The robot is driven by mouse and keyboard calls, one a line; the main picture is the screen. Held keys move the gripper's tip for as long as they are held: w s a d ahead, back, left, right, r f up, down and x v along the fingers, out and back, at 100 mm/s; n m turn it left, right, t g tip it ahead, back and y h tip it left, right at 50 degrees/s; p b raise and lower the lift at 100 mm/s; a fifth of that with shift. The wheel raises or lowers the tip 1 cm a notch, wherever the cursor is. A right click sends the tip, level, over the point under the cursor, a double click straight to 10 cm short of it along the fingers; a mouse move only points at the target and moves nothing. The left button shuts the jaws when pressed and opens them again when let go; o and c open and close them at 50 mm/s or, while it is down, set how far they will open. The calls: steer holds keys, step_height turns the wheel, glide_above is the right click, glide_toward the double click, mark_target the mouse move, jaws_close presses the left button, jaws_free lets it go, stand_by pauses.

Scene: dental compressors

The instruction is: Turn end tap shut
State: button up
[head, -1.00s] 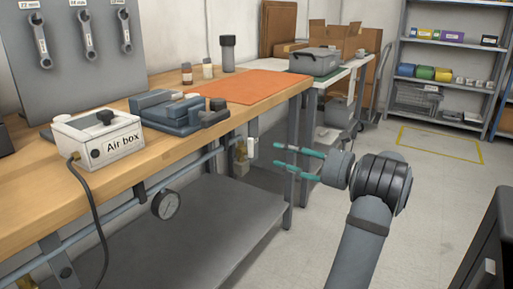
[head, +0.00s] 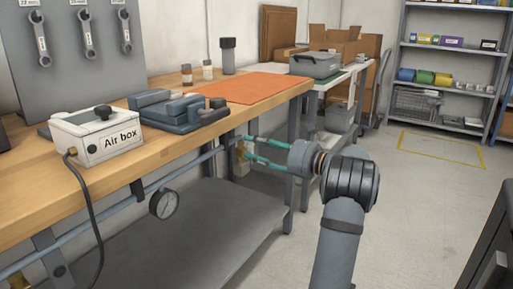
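The end tap (head: 239,152) is a small brass-coloured fitting at the right end of the grey pipe (head: 185,174) under the bench's front edge. A pale block shows just below it. My gripper (head: 248,148) has two teal fingers, spread apart, reaching left to the tap from the right. The fingertips overlap the tap in the picture, one higher and one lower. I cannot tell whether they touch it. The tap's handle is not clearly visible between the fingers.
The wooden bench (head: 160,146) carries a white air box (head: 97,137), a blue-grey vise (head: 172,112) and an orange mat (head: 250,87). A pressure gauge (head: 164,204) hangs from the pipe. A grey lower shelf (head: 205,225) lies beneath.

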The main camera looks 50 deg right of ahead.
steer(key=shift+c, duration=1.2)
jaws_close()
steer(key=shift+f+b, duration=0.1)
steer(key=shift+b, duration=0.2)
steer(key=shift+s+a+f+n+b, duration=0.1)
steer(key=shift+a+f+n+b, duration=0.45)
steer(key=shift+n+b, duration=2.5)
steer(key=shift+a+f+n+b, duration=0.35)
steer(key=shift+f+n+b, duration=0.35)
steer(key=shift+n+b, duration=2.35)
steer(key=shift+s+a+f+n+b, duration=0.1)
steer(key=shift+a+f+n+b, duration=0.45)
steer(key=shift+n+b, duration=2.5)
steer(key=shift+d+f, duration=0.1)
steer(key=shift+d, duration=0.05)
steer(key=shift+o, duration=1.7)
jaws_free()
